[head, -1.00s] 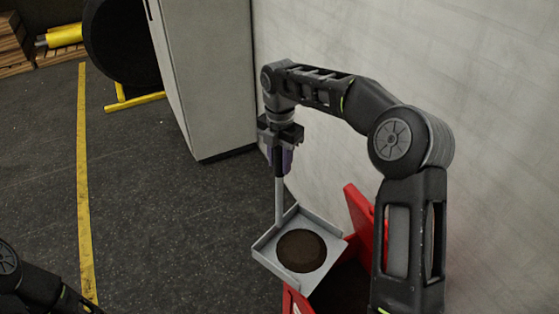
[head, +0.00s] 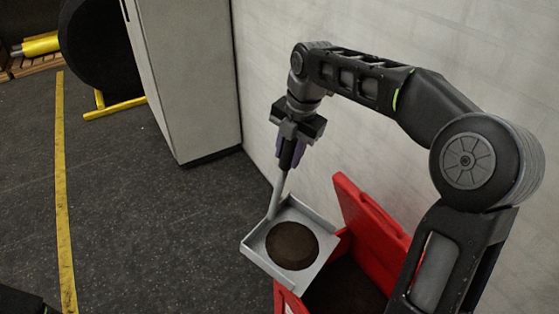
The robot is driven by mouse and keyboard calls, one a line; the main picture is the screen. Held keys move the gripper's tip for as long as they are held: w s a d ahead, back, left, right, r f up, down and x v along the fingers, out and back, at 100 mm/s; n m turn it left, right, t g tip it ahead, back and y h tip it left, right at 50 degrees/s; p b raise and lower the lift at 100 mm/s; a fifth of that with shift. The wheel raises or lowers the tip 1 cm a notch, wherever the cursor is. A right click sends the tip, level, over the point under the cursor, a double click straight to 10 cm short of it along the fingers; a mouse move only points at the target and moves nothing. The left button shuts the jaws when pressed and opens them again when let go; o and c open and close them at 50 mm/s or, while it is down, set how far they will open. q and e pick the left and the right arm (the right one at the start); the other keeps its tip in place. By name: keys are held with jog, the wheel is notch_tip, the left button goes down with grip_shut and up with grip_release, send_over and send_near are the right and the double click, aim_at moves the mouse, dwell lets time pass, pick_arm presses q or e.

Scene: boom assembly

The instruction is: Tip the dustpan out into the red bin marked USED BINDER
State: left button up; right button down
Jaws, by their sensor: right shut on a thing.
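The grey dustpan (head: 261,262) hangs by its upright handle from my right gripper (head: 291,155), which is shut on the handle. A round dark brown heap (head: 292,245) lies in the pan. The pan is close to level, slightly tilted. The red bin (head: 281,299) stands against the wall with its lid (head: 368,215) raised. The pan is at the bin's left side, its right part over or near the opening. My right arm and the pan hide part of the bin, and its marking cannot be read. My left gripper is out of view.
A pale wall (head: 360,30) runs behind the bin. A grey cabinet (head: 187,80) stands at the back, left of the wall. The dark floor (head: 140,210) to the left is clear, with a yellow line (head: 63,190) along it.

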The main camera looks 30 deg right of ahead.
jog(key=s+d+t+y+b, duration=0.1)
jog(key=s+d+b, duration=0.3)
jog(key=s+b, duration=0.4)
jog(key=s+d+t+y+b, duration=0.2)
jog(key=s+d+t+b, duration=0.2)
jog(key=s+b, duration=0.4)
jog(key=shift+s+d+r+b, duration=0.35)
jog(key=shift+s+d, duration=0.2)
jog(key=shift+d, duration=0.25)
dwell(0.8)
